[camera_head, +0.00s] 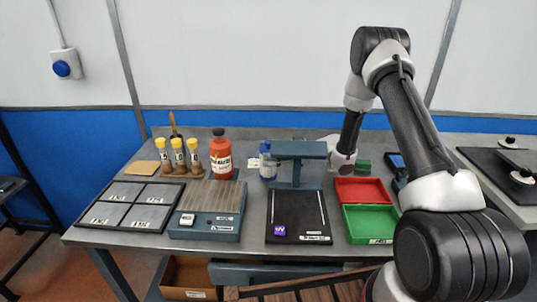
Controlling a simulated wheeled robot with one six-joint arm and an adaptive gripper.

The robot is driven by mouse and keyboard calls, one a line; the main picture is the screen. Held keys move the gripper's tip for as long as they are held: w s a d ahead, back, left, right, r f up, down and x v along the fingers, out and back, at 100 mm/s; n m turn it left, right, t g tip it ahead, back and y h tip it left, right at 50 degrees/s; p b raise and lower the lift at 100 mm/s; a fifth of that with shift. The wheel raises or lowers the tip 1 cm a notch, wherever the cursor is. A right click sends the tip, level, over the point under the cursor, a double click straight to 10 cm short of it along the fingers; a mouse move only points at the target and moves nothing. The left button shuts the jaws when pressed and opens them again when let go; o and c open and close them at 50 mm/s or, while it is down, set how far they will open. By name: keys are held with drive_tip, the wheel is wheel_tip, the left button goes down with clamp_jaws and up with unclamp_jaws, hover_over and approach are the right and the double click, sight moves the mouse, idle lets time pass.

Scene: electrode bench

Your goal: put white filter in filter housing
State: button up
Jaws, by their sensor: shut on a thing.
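My arm reaches down from the right to the back of the bench, and its wrist (343,162) is low behind the right side of a blue-grey stand (300,150). My gripper's fingers are not visible; the stand and wrist seem to cover that place. I cannot make out the white filter. A pale patch shows between the stand and my arm, too small to identify. I cannot single out the filter housing with certainty. A white and blue bottle-like container (267,162) stands just left of the stand.
Red (362,191) and green (370,224) trays are on the right. A red bottle (221,160), yellow-capped vials (178,155), a blue-grey device (208,210) and a sectioned tray (130,205) fill the left.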

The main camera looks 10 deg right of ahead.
drive_tip(key=o, duration=1.2)
